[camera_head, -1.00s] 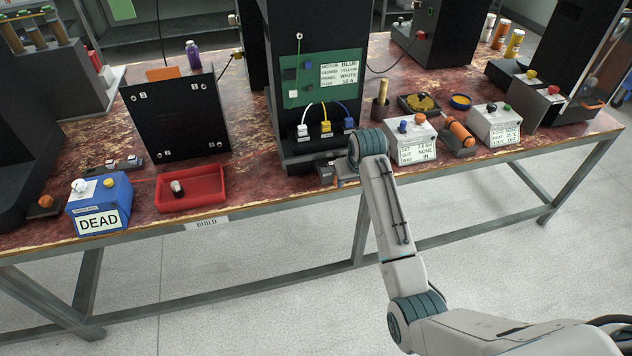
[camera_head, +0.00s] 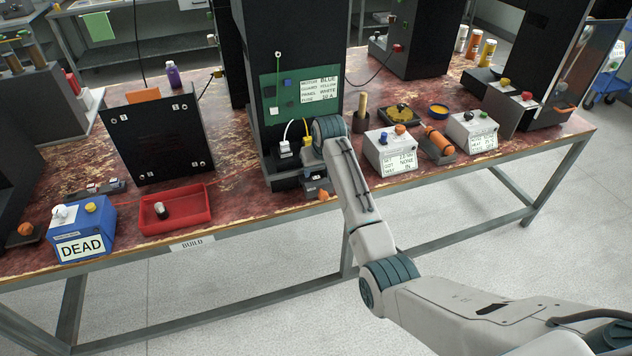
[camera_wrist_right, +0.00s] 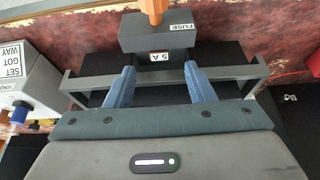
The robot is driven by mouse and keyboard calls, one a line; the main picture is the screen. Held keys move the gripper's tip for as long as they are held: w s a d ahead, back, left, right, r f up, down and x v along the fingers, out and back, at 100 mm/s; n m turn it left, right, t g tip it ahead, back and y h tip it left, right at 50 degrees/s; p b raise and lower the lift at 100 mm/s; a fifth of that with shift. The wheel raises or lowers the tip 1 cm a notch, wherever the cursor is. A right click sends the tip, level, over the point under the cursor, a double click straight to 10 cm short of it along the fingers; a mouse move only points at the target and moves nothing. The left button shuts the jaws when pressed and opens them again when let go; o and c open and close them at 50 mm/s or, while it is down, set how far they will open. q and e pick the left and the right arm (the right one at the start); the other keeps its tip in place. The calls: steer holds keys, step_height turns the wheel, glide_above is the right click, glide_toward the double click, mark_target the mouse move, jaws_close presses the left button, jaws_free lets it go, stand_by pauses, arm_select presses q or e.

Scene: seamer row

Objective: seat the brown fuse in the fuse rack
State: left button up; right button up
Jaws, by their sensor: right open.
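A dark block marked FUSE and 5 A (camera_wrist_right: 160,37), with an orange handle (camera_wrist_right: 152,10), stands ahead of my right gripper (camera_wrist_right: 160,88) in the right wrist view. The gripper's blue fingers are apart with nothing held between them, short of the block. In the head view the orange handle (camera_head: 322,195) shows at the foot of the tall black cabinet (camera_head: 290,40), below my right wrist. A small dark cylinder with a pale end (camera_head: 161,210) lies in the red tray (camera_head: 180,226). I cannot tell which piece is the brown fuse. My left gripper is out of view.
A blue box marked DEAD (camera_head: 82,230) stands left of the tray. White and yellow plugs (camera_head: 285,149) sit at the cabinet's foot. A grey box with a card (camera_head: 390,150) and an orange cylinder (camera_head: 440,140) lie to the right. The table's front edge is near.

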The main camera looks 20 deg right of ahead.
mark_target(316, 177)
steer(key=shift+p+x, duration=0.35)
steer(key=shift+x, duration=1.95)
steer(key=shift+s, duration=0.15)
steer(key=c, duration=1.1)
